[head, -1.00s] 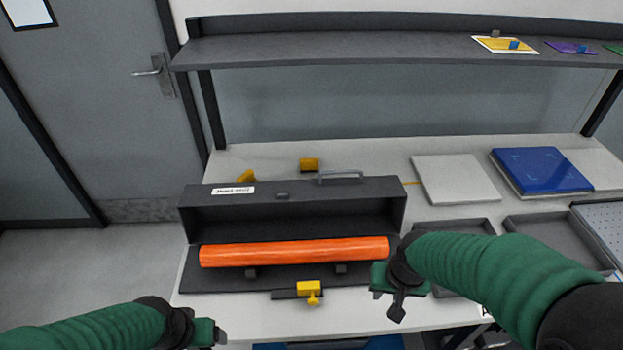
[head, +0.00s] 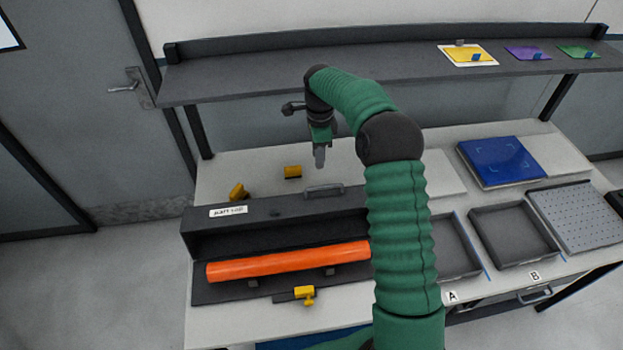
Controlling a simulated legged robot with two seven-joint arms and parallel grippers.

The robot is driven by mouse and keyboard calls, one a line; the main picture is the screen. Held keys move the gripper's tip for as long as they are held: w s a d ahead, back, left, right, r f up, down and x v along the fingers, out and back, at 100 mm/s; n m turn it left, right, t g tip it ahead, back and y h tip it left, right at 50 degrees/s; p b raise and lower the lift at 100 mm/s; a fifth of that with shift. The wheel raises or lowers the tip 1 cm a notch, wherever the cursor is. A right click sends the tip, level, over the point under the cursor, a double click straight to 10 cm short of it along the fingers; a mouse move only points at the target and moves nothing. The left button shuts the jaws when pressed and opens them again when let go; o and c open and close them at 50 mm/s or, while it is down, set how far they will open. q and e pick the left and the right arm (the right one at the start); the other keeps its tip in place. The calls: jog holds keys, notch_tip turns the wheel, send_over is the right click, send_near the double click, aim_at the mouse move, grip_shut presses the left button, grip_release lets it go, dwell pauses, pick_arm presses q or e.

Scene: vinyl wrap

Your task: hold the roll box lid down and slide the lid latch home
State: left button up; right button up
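The dark roll box (head: 200,245) stands on the bench with its front open, and an orange roll (head: 290,262) lies in it. Its lid (head: 270,209), with a white label and a grey handle (head: 323,190), stands raised over the roll. A yellow latch (head: 305,294) sits on a dark plate at the box's front edge. My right gripper (head: 320,157) points down and appears above and behind the handle, apart from it. Its fingers show edge-on, so its opening is unclear. My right arm hides the box's right end. My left gripper is out of view.
Two yellow blocks (head: 292,171) (head: 238,191) sit behind the box. A shelf (head: 400,68) runs above the bench's back. To the right are grey trays (head: 512,232), a blue pad (head: 500,161) and a perforated plate (head: 580,215).

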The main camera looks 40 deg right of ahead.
notch_tip(320, 180, down, 12)
jog(key=p, duration=0.3)
jog(key=shift+w, duration=0.15)
jog(key=shift+d+f, duration=0.1)
jog(key=shift+f, duration=0.4)
jog(key=shift+r, duration=0.1)
grip_shut()
jog(key=shift+w+r, duration=0.1)
dwell(0.4)
